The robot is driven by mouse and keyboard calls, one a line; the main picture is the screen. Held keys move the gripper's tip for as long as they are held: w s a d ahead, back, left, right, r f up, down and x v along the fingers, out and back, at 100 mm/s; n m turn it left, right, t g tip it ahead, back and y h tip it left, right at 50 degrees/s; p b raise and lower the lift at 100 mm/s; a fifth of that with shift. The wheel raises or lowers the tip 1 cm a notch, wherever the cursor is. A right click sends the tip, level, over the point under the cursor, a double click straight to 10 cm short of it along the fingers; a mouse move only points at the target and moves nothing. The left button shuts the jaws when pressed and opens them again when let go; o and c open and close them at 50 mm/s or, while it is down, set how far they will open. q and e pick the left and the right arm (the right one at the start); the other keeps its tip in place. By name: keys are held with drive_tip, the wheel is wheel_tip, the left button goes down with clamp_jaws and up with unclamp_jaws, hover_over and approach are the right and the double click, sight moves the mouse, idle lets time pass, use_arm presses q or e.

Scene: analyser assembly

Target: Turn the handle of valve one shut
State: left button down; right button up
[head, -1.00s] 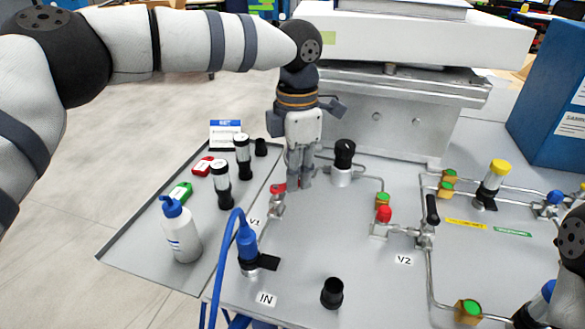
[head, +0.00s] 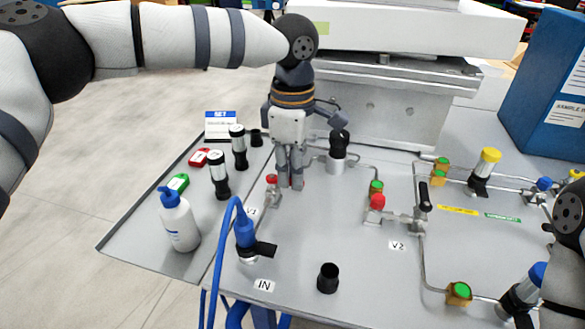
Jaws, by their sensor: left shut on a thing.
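Valve one stands by the V1 label (head: 251,211), near the panel's left edge. Its red-capped fitting (head: 272,180) shows just left of my left gripper's fingers. My left gripper (head: 290,185) points down at the valve and is shut on its handle. The fingers hide the handle, so its angle cannot be read. Valve two's black handle (head: 423,196) shows uncovered further right. My right gripper is not in view; only part of my right arm shows at the right edge.
A black-capped fitting (head: 338,145) stands close to the right of my left gripper. A blue hose (head: 219,260) rises to the IN connector (head: 244,232) in front. The left tray (head: 128,232) holds a white bottle (head: 179,222) and several vials. Bare panel lies ahead of the black cup (head: 328,278).

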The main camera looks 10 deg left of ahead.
use_arm(q)
drive_tip(key=shift+s+f, duration=0.1)
idle(0.4)
drive_tip(key=c, duration=1.6)
unclamp_jaws()
wheel_tip(320, 180, up, 12)
